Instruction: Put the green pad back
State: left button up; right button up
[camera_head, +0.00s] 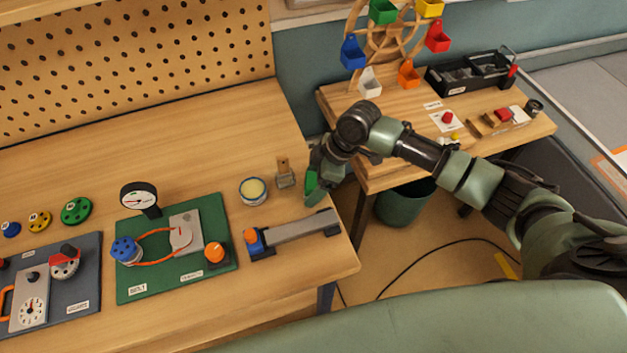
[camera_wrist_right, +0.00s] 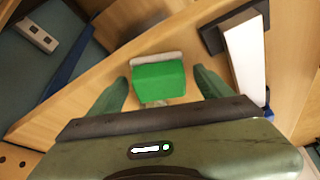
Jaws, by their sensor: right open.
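The green pad (camera_wrist_right: 158,82) is a bright green block with a pale bar along its far edge in the right wrist view. It lies between the two fingers of my right gripper (camera_wrist_right: 160,88), with wood showing in a gap on each side. The fingers are open and do not appear to touch it. In the head view my right gripper (camera_head: 318,184) is low over the right end of the workbench, and a bright green patch of the pad (camera_head: 311,180) shows beside it, partly hidden. My left gripper is out of view.
A small wooden block on a grey base (camera_head: 284,174) and a round tin (camera_head: 253,190) stand left of the gripper. A grey bar (camera_head: 296,230) lies in front. A green belt board (camera_head: 190,275) is further left. A side table (camera_head: 400,150) carries a Ferris wheel.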

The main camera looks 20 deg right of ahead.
jog(key=shift+r, duration=0.15)
jog(key=b+v, duration=0.1)
jog(key=v, duration=1.1)
jog(key=shift+b, duration=0.3)
